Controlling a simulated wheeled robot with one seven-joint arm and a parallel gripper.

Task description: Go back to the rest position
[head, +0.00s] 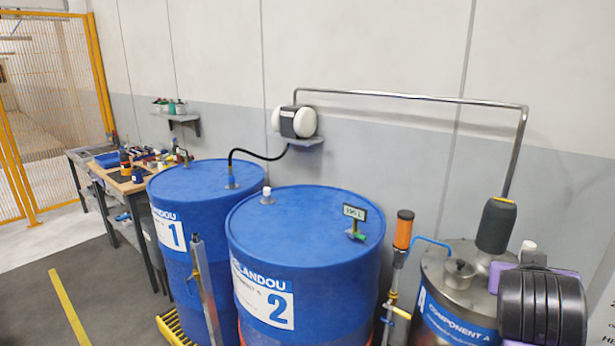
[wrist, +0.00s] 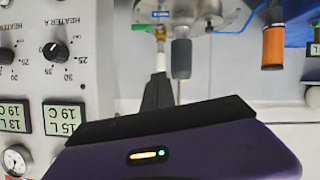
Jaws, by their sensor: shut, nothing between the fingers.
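My gripper (wrist: 162,78) shows in the wrist view as dark fingers beyond a purple and black body. The fingers look shut, with nothing seen held between them. They stand in front of a grey panel with dials and a metal vessel with fittings, which appear upside down. In the head view, a black ridged and purple part of my arm is at the lower right, in front of the steel Component A tank (head: 432,285). My fingertips cannot be made out in that view.
Two blue drums, number 1 (head: 205,176) and number 2 (head: 300,222), stand left of the tank. A panel with heater dials (wrist: 70,62) is at the left in the wrist view. Dark floor (head: 112,290) is clear at left.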

